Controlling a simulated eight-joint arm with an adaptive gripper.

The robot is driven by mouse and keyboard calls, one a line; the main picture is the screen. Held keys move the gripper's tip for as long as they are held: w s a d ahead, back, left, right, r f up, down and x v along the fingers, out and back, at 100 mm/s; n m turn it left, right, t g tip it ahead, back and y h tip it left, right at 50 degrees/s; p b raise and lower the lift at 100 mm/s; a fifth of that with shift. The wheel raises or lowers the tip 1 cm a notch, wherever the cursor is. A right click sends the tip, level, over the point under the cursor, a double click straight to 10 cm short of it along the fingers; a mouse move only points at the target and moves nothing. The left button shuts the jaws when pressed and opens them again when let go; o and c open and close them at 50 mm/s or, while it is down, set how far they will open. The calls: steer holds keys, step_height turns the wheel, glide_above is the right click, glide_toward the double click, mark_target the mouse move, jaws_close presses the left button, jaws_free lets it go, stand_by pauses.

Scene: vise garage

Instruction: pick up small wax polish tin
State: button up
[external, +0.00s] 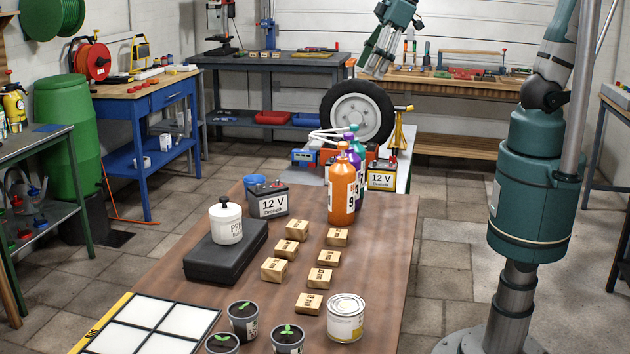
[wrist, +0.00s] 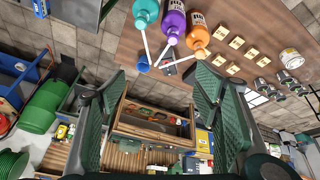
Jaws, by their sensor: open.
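No label reading wax polish is legible. A small round blue tin (external: 254,181) stands at the table's far left corner beside a 12 V battery. A larger cream and silver tin (external: 345,318) stands at the near right of the table; a pale tin (wrist: 292,58) shows at the right of the wrist view. A small blue object (wrist: 143,64) also shows in the wrist view; I cannot tell if it is the blue tin. My gripper (external: 376,66) is high beyond the table, in front of the back workbench. Its fingers (wrist: 160,78) are spread and empty in the wrist view.
The brown table (external: 390,260) holds orange (external: 343,188), purple and teal bottles, a battery (external: 268,199), a black case (external: 226,252) with a white jar (external: 226,222), several small boxes, seedling pots (external: 243,322) and a gridded tray (external: 148,325). A wheel (external: 357,112) stands behind.

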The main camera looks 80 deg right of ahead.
steer(key=w+a+f+n+g, duration=0.1)
steer(key=w+a+f+n, duration=0.15)
steer(key=a, duration=0.65)
steer(key=w+a+f+n+g, duration=0.15)
steer(key=w+a, duration=0.25)
steer(key=a, duration=0.5)
steer(key=n+g+h+b, duration=0.1)
steer(key=n+g+h, duration=0.15)
steer(key=n, duration=0.65)
glide_above(346, 304)
steer(key=shift+y, duration=0.45)
steer(key=f, duration=2.6)
steer(key=shift+w+d+f, duration=0.25)
steer(key=shift+d+f, duration=0.15)
steer(key=shift+s+a+f, duration=0.35)
steer(key=shift+f, duration=1.3)
steer(key=shift+w+d+f, duration=0.1)
steer(key=shift+f, duration=2.5)
